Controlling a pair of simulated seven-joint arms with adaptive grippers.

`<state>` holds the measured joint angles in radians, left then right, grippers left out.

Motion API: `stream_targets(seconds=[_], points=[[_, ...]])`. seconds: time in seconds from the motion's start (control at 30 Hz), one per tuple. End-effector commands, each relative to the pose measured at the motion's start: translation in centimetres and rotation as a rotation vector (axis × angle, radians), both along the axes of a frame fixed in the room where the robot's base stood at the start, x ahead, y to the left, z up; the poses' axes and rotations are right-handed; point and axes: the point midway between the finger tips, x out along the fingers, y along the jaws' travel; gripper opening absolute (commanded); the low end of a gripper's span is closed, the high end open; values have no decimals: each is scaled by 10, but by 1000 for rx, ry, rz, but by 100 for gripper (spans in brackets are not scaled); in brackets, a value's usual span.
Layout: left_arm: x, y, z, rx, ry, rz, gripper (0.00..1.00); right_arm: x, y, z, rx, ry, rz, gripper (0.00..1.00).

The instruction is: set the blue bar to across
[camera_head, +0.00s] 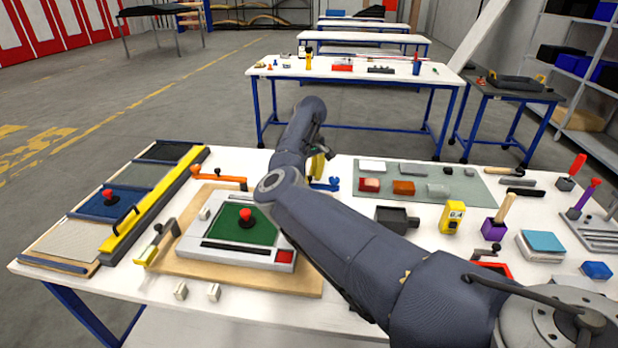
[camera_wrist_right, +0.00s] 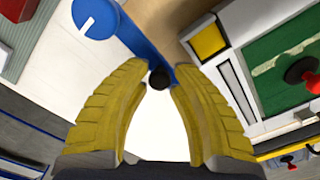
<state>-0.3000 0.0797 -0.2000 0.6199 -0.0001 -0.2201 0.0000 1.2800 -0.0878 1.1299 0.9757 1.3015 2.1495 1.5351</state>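The blue bar (camera_head: 330,184) is on the white table just behind the fixture board, partly hidden by my right arm in the head view. In the right wrist view the blue bar (camera_wrist_right: 138,40) runs from a round pivot at upper left down to a black knob (camera_wrist_right: 158,77). My right gripper (camera_wrist_right: 161,70) has its yellow fingers apart, with the knob between the tips; I cannot tell if they touch it. In the head view the right gripper (camera_head: 319,166) is above the bar, mostly hidden by its arm. My left gripper is not in view.
An orange bar (camera_head: 222,180) is left of the blue one. A fixture with a green panel (camera_head: 240,223) and red knob stands on a wooden board (camera_head: 190,262). A grey-green mat (camera_head: 425,198) with blocks lies to the right, beside a yellow timer (camera_head: 452,217).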

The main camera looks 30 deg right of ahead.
Motion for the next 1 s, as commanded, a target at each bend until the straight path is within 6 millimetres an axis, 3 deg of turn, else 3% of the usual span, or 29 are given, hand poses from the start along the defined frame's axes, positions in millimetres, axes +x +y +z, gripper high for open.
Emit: stream_targets(seconds=[0.2,0.73,1.0], points=[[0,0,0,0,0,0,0,0,0,0,0,0,0,0],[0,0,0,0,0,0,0,-1,1,0,-1,0,-17,0],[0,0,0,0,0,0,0,-10,10,1,-2,0,-153,0]])
